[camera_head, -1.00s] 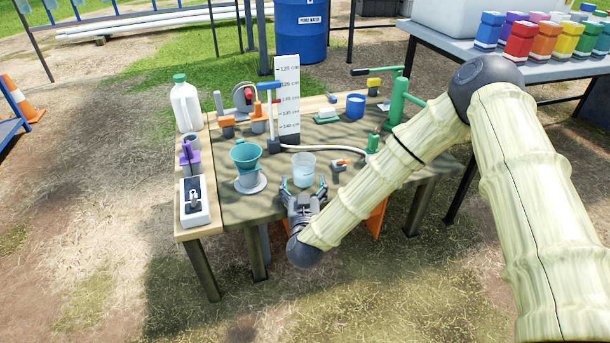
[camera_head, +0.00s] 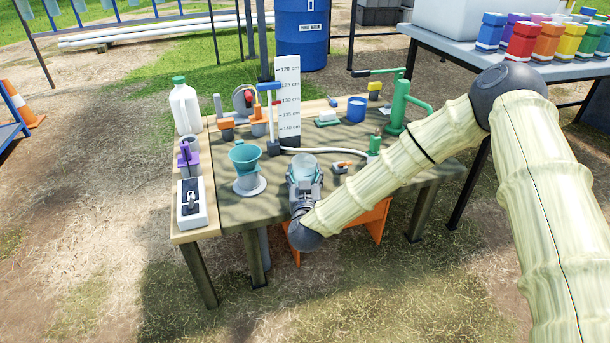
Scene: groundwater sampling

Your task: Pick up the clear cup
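The clear cup (camera_head: 303,163) stands near the front edge of the work table, just right of the teal funnel. Only its upper part shows clearly; my gripper hides its lower part. My gripper (camera_head: 304,175) reaches over the front edge of the table, with its fingers around the sides of the cup. The fingers are close to the cup wall, but I cannot tell whether they press on it. The cup looks upright, and I see no gap under it because its base is hidden.
The teal funnel (camera_head: 245,158) stands on a white base to the left. A pale hose (camera_head: 325,150) curves behind the cup, and an orange-handled valve (camera_head: 342,166) lies to its right. A measuring board (camera_head: 288,100), blue cup (camera_head: 356,108) and green pump (camera_head: 398,108) stand farther back.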

